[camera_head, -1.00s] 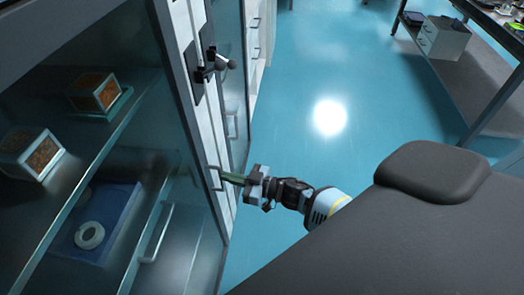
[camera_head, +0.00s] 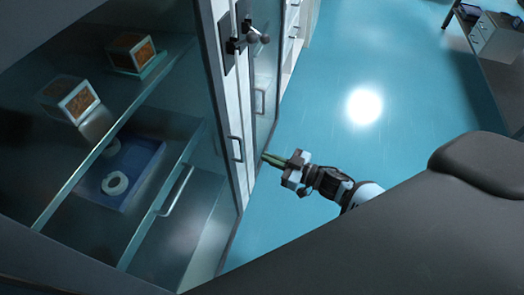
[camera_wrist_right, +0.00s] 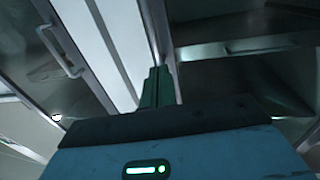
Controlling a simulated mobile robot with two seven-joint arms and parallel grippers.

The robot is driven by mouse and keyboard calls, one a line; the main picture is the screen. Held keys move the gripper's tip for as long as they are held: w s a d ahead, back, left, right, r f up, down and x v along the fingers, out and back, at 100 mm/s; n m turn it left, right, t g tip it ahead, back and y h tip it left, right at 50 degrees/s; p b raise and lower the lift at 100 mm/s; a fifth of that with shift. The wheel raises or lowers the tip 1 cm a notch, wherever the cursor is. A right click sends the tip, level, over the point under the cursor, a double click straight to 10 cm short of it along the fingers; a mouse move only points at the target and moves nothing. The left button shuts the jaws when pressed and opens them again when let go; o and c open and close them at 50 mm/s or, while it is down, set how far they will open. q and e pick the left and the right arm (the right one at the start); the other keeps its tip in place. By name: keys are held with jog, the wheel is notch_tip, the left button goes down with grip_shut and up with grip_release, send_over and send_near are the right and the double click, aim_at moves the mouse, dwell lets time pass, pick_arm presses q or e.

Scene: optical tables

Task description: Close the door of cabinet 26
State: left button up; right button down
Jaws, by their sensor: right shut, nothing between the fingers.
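A tall cabinet with glass doors fills the left of the head view; I cannot read any number that marks cabinet 26. Its near glass front has a bar handle (camera_head: 174,190). Another handle (camera_head: 236,149) is on the pale door edge to the right of it, and a third handle (camera_head: 259,101) is farther back. I cannot tell how far each door stands open. My right gripper (camera_head: 268,158) is shut and empty, a little to the right of the second handle. Its fingertips (camera_wrist_right: 159,75) point at a pale panel edge in the right wrist view. My left gripper is not in view.
Behind the glass are two framed boxes, one of them here (camera_head: 68,98), and a blue tray (camera_head: 101,183) with a white ring (camera_head: 115,183). The blue floor (camera_head: 365,55) is clear.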

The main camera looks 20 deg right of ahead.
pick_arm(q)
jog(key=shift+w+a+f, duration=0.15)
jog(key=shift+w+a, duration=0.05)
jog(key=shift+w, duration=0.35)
pick_arm(e)
jog(key=v, duration=0.7)
jog(key=shift+f, duration=0.1)
pick_arm(q)
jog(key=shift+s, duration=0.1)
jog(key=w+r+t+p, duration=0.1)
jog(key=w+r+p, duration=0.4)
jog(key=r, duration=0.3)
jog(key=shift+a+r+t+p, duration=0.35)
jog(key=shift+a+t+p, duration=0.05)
jog(key=shift+p, duration=0.5)
pick_arm(e)
jog(key=s+a+f+m+g+h, duration=0.1)
jog(key=s+a+m+g+h, duration=0.1)
jog(key=s, duration=1.2)
jog(key=s+a+f+m+g+h, duration=0.1)
jog(key=s+a+m+g+h, duration=0.2)
jog(key=s, duration=1.1)
jog(key=a+h, duration=0.2)
jog(key=h, duration=0.1)
jog(key=shift+a+f+g+h, duration=0.25)
jog(key=shift+a+g+h, duration=0.05)
jog(key=shift+h, duration=0.1)
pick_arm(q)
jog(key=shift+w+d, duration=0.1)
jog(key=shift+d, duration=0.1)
